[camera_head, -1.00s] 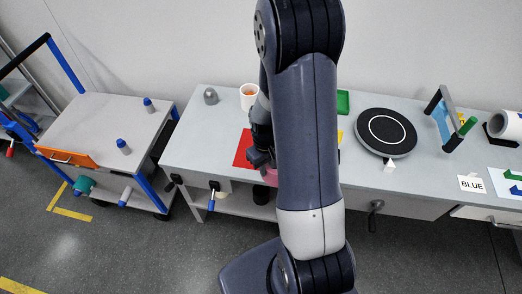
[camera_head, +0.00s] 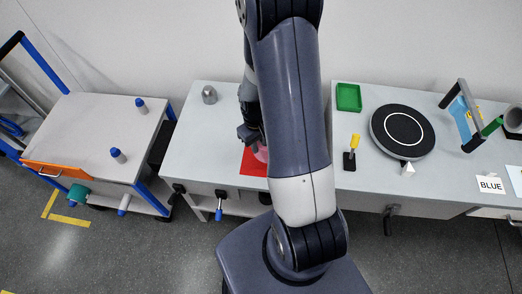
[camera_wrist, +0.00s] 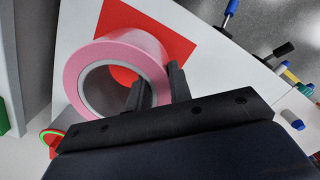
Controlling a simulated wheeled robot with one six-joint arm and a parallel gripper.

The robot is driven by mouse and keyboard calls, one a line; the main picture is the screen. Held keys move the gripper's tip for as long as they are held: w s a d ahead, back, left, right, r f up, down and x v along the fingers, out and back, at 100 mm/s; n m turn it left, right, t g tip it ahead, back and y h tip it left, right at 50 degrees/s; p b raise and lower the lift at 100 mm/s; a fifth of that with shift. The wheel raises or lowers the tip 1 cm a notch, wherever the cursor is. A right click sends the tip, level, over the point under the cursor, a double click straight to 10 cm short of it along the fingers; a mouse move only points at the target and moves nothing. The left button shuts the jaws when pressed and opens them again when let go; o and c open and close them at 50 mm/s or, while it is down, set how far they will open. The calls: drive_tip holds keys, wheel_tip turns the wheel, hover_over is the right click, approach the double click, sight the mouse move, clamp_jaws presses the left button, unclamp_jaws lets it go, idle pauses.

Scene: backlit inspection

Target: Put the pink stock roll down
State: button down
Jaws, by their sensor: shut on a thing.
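The pink stock roll (camera_wrist: 75,73) is a thick pink ring with a grey hollow core. In the wrist view my gripper (camera_wrist: 157,85) is shut on its wall, one finger inside the core and the other outside. The roll is over the red square (camera_wrist: 184,47) on the bench. I cannot tell whether it touches the surface. In the head view the roll (camera_head: 262,154) is partly hidden by my arm, with my gripper (camera_head: 249,134) at its left and the red square (camera_head: 252,166) around and below it.
A grey knob-like piece (camera_head: 209,94) stands at the back left of the bench. A yellow-handled tool (camera_head: 353,150), a green tray (camera_head: 349,97) and a black turntable (camera_head: 388,118) are right of my arm. The trolley (camera_head: 95,125) stands to the left.

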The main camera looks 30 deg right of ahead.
sight(259, 157)
drive_tip(key=shift+f+p, duration=0.7)
drive_tip(key=shift+f, duration=3.7)
drive_tip(key=c, duration=1.3)
unclamp_jaws()
drive_tip(key=r, duration=0.4)
drive_tip(key=r+b, duration=0.1)
drive_tip(key=r, duration=0.3)
drive_tip(key=r+b, duration=0.1)
drive_tip(key=r, duration=0.3)
drive_tip(key=shift+w+a+r, duration=0.1)
drive_tip(key=shift+w+r, duration=0.05)
drive_tip(key=shift+w, duration=0.25)
drive_tip(key=shift+s+f+p, duration=0.15)
drive_tip(key=shift+f+p, duration=0.15)
drive_tip(key=shift+f, duration=1.75)
drive_tip(key=shift+s+f+p, duration=0.15)
drive_tip(key=shift+f+p, duration=0.1)
drive_tip(key=shift+f, duration=1.8)
drive_tip(key=shift+s+f+p, duration=0.15)
drive_tip(key=shift+f+p, duration=0.15)
drive_tip(key=shift+f, duration=1.75)
